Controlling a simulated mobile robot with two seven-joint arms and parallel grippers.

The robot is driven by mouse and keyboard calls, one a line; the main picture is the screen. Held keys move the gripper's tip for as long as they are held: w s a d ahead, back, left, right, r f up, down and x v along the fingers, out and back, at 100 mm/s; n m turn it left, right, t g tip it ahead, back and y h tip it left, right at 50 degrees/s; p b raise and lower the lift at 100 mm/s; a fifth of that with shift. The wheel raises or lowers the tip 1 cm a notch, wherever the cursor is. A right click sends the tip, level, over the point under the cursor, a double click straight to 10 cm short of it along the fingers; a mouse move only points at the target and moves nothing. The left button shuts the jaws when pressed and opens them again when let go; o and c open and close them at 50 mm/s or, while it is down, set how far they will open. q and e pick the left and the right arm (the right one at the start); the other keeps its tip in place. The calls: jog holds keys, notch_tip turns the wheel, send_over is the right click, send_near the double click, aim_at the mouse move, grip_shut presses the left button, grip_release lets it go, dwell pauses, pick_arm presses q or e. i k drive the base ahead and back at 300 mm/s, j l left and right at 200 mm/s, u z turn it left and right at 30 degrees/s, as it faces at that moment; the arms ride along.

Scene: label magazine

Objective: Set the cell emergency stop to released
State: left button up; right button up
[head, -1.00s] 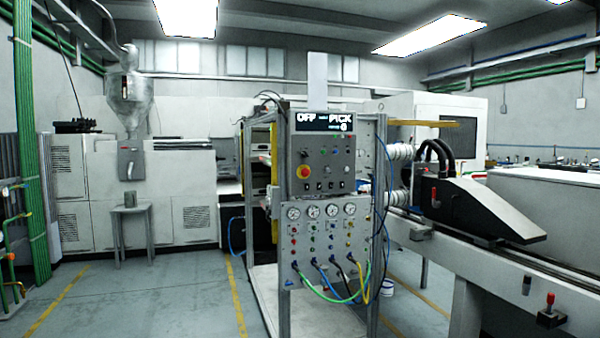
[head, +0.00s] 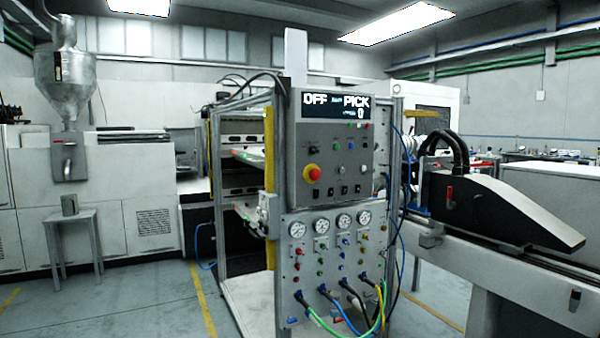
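The cell emergency stop (head: 313,173) is a red mushroom button on a yellow base, at the left of the grey control panel (head: 353,190). Whether it is pressed in or released cannot be told at this size. A display (head: 336,105) at the top of the panel reads OFF and PICK, with a 0 below. Neither of my grippers shows in the head view.
Below the panel is a plate of gauges and valves (head: 335,250) with coloured hoses hanging in front. A black-covered machine on a rail (head: 500,213) stands at the right. A small table (head: 70,222) stands at the left. The floor (head: 130,300) at front left is clear.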

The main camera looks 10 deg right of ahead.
aim_at(314, 174)
jog(key=i+l, duration=0.45)
jog(key=i, duration=0.2)
jog(key=i+l, duration=0.4)
jog(key=i, duration=0.2)
